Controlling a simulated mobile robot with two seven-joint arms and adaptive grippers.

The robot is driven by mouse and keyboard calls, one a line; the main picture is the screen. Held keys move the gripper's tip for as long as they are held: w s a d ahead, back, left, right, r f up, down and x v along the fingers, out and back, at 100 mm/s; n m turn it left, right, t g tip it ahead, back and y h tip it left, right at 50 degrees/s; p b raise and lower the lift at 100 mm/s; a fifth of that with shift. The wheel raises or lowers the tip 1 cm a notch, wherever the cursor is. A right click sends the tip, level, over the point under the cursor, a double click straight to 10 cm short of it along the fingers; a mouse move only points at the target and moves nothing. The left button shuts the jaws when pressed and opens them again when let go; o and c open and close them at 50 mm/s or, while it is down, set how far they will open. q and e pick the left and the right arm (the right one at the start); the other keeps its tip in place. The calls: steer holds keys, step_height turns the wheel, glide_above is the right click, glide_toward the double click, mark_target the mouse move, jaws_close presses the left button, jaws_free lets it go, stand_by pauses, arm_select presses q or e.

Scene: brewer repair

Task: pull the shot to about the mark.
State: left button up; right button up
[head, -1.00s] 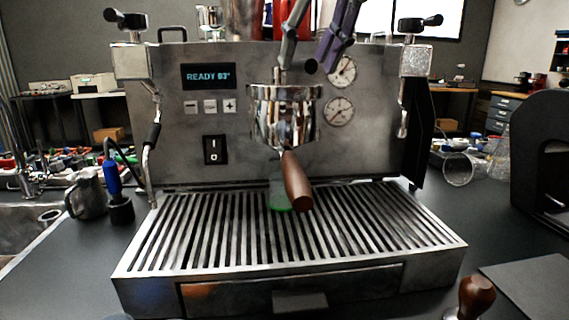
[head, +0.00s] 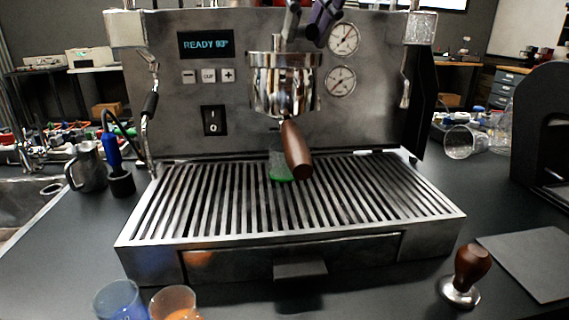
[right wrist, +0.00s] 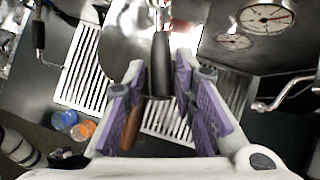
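The espresso machine (head: 380,115) fills the middle of the head view, its display (head: 205,44) reading READY 93°. The portafilter (head: 285,85) sits under the group, its brown handle (head: 296,150) pointing forward. Below and partly behind the handle, a small clear glass (head: 279,168) with green at its base stands on the drip tray. I cannot make out a mark or any coffee in it. My right gripper (right wrist: 160,72) has its purple fingers on both sides of a black lever (right wrist: 162,62), with gaps visible. It also shows at the top of the head view (head: 305,18). My left gripper is not in view.
A blue cup (head: 120,300) and an orange cup (head: 174,303) stand at the front left. A tamper (head: 466,276) stands at the front right beside a dark mat (head: 530,262). A metal pitcher (head: 88,166) is at the left. The slatted drip tray (head: 390,215) is mostly clear.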

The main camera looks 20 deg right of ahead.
steer(key=a+m+h, duration=0.1)
steer(key=a+m, duration=0.1)
steer(key=a+m+h, duration=0.1)
steer(key=m, duration=0.1)
steer(key=shift+w+a+h, duration=0.2)
steer(key=shift+a+h, duration=0.1)
steer(key=shift+a, duration=0.05)
steer(key=shift+w+a+m+g+h, duration=0.25)
steer(key=shift+a+m+h, duration=0.15)
steer(key=shift+m, duration=0.35)
steer(key=shift+w+a+m+g+h, duration=0.25)
steer(key=shift+a+m+g+h, duration=0.15)
steer(key=shift+m, duration=0.4)
steer(key=shift+w+a+m+g+h, duration=0.15)
steer(key=shift+w+a+m+h, duration=0.15)
steer(key=shift+a+m, duration=0.35)
steer(key=shift+s+d, duration=0.1)
steer(key=shift+d, duration=0.05)
stand_by(4.9)
